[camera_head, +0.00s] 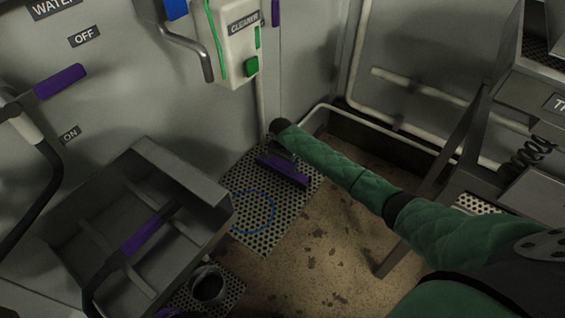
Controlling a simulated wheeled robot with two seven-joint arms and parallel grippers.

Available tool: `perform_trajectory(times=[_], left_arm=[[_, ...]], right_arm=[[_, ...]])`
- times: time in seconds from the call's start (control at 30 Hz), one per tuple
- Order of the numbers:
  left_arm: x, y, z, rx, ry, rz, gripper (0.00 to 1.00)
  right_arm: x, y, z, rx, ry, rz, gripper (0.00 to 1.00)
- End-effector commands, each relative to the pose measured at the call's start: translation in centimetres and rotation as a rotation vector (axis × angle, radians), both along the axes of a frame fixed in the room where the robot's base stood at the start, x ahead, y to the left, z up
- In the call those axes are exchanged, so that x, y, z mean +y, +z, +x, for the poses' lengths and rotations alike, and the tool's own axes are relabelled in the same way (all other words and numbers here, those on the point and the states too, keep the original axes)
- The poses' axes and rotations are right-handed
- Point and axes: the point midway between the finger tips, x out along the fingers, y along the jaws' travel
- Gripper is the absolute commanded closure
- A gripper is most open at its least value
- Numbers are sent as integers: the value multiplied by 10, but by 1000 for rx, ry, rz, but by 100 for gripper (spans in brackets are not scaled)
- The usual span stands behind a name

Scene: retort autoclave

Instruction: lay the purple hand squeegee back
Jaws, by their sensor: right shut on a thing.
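My right arm, in a green quilted sleeve, reaches in from the right. Its right gripper (284,153) is over the perforated metal plate (272,232) near the wall, mostly hidden behind the wrist. It is shut on the purple hand squeegee (284,171), whose purple bar shows just below the wrist. I cannot tell whether the squeegee touches the plate. A thin blue ring outline (252,212) shows on the plate, left of and nearer than the squeegee. My left gripper is not in view.
A grey metal bin (180,175) at left has a purple-gripped bar (148,232) across it. A cleaner dispenser (236,45) hangs on the wall above. A dark round opening (208,286) lies below the bin. A metal-framed unit (440,150) stands at right. The speckled floor (325,240) is clear.

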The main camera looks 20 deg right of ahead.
Motion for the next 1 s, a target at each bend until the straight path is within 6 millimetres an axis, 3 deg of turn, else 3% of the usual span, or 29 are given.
perform_trajectory(times=[0.43, 0.47, 0.5, 0.87, 0.97, 1.0], left_arm=[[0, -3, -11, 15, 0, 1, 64], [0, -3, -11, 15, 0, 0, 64], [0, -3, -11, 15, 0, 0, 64], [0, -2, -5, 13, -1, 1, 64], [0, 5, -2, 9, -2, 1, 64], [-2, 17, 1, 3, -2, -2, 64]], right_arm=[[0, -5, 0, 0, 0, 0, 71], [0, -5, 0, 0, 0, 0, 8], [0, -5, 0, -1, 0, 1, 0], [1, 3, 0, -2, 0, 1, 0], [1, 16, 0, -2, 0, 2, 0], [1, 22, -1, -2, 1, 0, 0]])
